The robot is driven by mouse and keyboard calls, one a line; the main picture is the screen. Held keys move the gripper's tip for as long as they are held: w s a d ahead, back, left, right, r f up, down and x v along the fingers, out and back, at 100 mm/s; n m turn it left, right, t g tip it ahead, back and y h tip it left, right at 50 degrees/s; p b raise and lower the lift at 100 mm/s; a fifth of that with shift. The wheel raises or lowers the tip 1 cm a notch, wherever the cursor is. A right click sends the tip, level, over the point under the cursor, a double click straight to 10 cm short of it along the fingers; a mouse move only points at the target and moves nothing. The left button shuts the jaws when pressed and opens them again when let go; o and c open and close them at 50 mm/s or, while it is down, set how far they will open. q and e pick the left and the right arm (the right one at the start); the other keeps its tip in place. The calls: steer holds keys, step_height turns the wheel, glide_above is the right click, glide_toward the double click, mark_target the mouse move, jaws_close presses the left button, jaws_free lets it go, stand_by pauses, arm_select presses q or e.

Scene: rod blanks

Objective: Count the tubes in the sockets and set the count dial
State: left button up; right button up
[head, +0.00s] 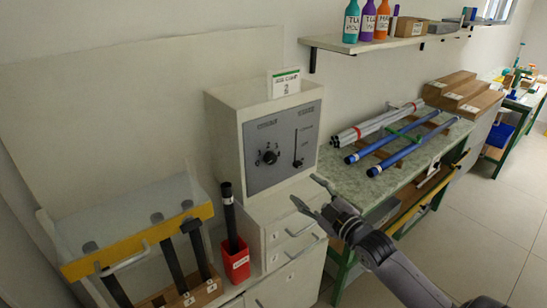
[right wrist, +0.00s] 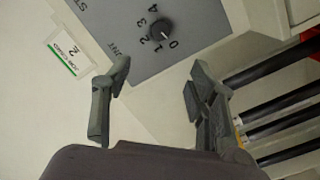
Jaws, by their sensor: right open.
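The count dial (head: 269,157) is a black knob on the grey panel of a white box. The right wrist view shows the same dial (right wrist: 162,28) with the numbers 0 to 4 around it; its setting is too small to tell. Three dark tubes (head: 173,265) stand behind the yellow bar at the lower left, by a wooden socket block (head: 208,291). Their lower ends are partly hidden. Another dark tube (head: 229,212) stands in a red holder (head: 236,262). My right gripper (head: 307,191) is open and empty, in front of the box and apart from the dial.
A slider (head: 297,155) is right of the dial. A card (head: 284,83) reading 2 stands on the box. A yellow bar (head: 140,241) crosses the rack. Blue rods (head: 405,149) and pale rods lie on the bench behind my right gripper. The floor at right is clear.

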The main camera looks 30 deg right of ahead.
mark_target(272, 160)
steer(key=w+p, duration=0.2)
steer(key=w, duration=1.4)
steer(key=shift+w+d+p, duration=0.1)
steer(key=shift+w+p, duration=0.3)
steer(key=shift+c, duration=0.2)
steer(key=c, duration=1.1)
